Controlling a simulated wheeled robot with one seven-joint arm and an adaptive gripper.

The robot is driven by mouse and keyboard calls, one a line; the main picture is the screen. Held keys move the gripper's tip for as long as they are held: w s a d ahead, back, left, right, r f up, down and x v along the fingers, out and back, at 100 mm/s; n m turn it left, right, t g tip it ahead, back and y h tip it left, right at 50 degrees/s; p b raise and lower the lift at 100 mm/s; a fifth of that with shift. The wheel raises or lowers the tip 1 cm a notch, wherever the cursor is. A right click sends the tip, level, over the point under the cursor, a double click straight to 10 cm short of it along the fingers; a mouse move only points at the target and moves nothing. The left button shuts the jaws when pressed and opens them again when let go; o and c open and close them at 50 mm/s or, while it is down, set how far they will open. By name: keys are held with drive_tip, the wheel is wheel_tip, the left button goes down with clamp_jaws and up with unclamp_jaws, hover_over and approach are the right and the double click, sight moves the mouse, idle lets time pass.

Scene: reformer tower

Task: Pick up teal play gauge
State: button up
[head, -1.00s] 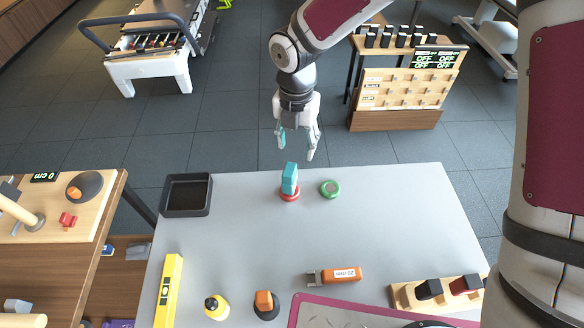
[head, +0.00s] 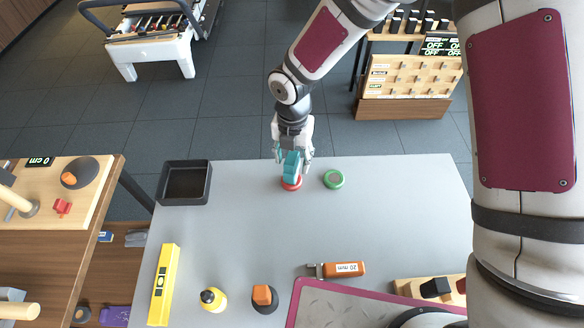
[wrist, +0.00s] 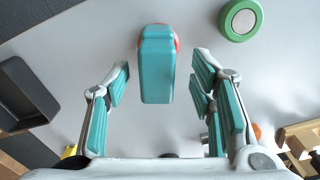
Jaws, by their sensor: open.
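The teal play gauge (head: 291,167) stands upright on a red round base (head: 291,184) near the back edge of the table. In the wrist view the gauge (wrist: 156,65) lies between the finger lines and just ahead of the fingertips, with a sliver of red behind it. My gripper (head: 293,158) is at the gauge from the far side, fingers pointing down. In the wrist view my gripper (wrist: 160,78) is open, one finger on each side, with visible gaps to the gauge. The gauge's far side is hidden.
A green round puck (head: 333,179) sits just right of the gauge. A black tray (head: 163,190) is at the table's back left. A yellow level (head: 163,285), a yellow bottle (head: 213,299) and an orange-handled 20 mm tool (head: 343,269) lie nearer. The table's middle is clear.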

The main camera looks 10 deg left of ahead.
sight(292, 167)
wheel_tip(292, 167, down, 4)
drive_tip(key=shift+a+f+b, duration=0.1)
drive_tip(key=shift+b, duration=0.25)
clamp_jaws()
